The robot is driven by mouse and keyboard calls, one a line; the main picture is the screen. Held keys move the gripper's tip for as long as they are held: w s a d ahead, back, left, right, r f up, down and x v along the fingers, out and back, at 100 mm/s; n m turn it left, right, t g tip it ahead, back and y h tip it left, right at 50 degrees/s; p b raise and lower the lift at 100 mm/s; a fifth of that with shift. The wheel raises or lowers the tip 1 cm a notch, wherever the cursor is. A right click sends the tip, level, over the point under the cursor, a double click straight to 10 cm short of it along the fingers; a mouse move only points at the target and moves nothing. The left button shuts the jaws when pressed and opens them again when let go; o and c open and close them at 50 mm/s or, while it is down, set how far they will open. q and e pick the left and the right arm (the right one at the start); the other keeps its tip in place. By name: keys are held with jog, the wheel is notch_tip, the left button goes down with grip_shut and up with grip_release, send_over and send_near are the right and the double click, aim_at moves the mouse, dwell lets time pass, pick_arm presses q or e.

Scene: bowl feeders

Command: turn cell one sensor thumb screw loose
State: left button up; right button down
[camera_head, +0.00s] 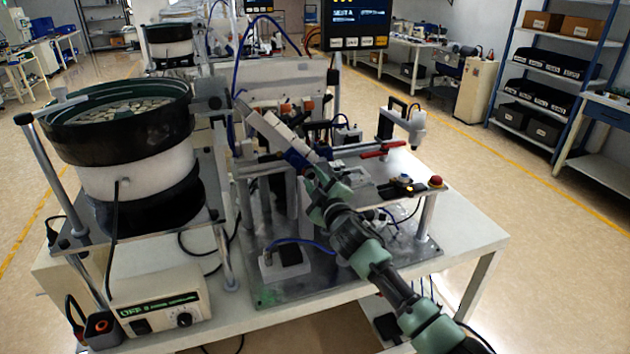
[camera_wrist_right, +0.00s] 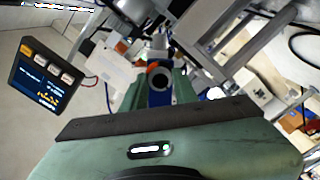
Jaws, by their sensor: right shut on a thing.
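My right gripper (camera_head: 312,171) reaches in from the lower right to the middle of the cell. Its fingertips are beside a blue part (camera_head: 297,159) at the lower end of the sloping white feeder track (camera_head: 268,127). In the right wrist view, its green fingers stand on both sides of a blue part with a dark round end (camera_wrist_right: 159,88), with a small orange part (camera_wrist_right: 152,67) just beyond. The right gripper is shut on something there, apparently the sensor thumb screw. The screw itself is mostly hidden by the fingers. My left gripper is not in view.
A bowl feeder (camera_head: 120,125) full of pale parts stands left, above its control box (camera_head: 165,305). A red button (camera_head: 436,181) and red-handled part (camera_head: 383,150) are on the right of the cell. A display (camera_head: 356,25) hangs behind. The table's right front corner (camera_head: 465,240) is clear.

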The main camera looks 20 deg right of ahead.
jog(key=c, duration=1.1)
grip_release()
jog(key=s+b, duration=0.1)
jog(key=s, duration=0.7)
jog(key=shift+d+f, duration=0.1)
jog(key=shift+f, duration=0.05)
